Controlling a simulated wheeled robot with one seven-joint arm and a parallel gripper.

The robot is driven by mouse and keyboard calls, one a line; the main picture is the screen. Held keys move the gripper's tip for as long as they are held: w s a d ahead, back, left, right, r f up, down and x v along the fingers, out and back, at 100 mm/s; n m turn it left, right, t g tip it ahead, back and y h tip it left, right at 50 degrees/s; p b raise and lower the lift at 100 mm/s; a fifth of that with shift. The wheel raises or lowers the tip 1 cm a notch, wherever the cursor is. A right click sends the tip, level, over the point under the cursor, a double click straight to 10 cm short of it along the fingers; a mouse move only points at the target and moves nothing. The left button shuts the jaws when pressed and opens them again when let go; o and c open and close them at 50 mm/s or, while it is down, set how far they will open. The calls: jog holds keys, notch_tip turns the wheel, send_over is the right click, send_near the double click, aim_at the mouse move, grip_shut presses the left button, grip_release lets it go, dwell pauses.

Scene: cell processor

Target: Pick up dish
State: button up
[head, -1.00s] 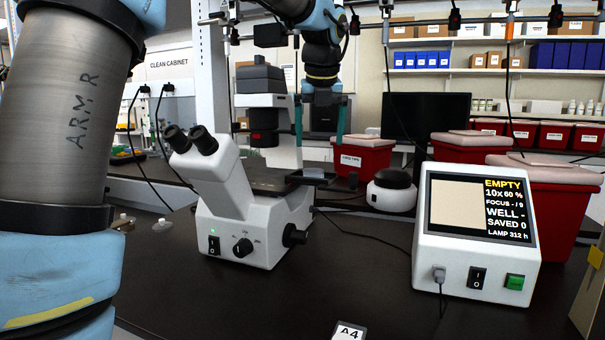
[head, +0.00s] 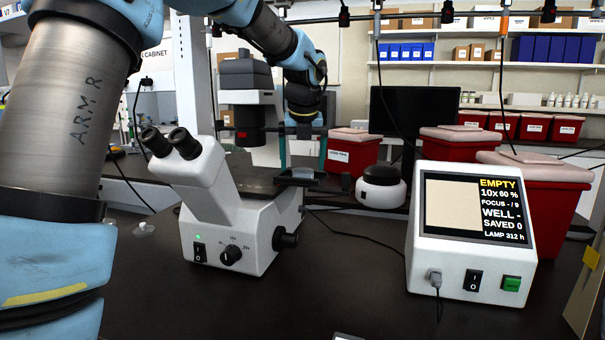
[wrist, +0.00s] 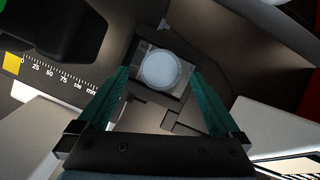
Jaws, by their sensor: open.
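The dish (wrist: 160,70) is a round, pale, translucent disc in the wrist view. It sits in a squarish holder (wrist: 141,55) and lies between my fingers as seen from the wrist, with a gap on each side. In the head view the small dark tray (head: 298,180) at the right of the microscope stage is visible, but the dish cannot be made out. My gripper (head: 302,165) has two teal fingers spread apart, one on each side of the tray area. It is empty. The exact height of the fingertips over the dish is hard to tell.
The white microscope (head: 232,222) stands left of the tray, its eyepieces toward me. A display box (head: 472,262) reading EMPTY stands at the right. A black-topped white device (head: 381,187) and red bins (head: 350,152) stand behind. The bench front between microscope and display is clear.

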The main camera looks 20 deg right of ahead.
jog(key=shift+x, duration=0.85)
jog(key=shift+c, duration=0.2)
jog(key=c, duration=1.3)
notch_tip(320, 180, up, 18)
jog(key=o, duration=0.7)
grip_shut()
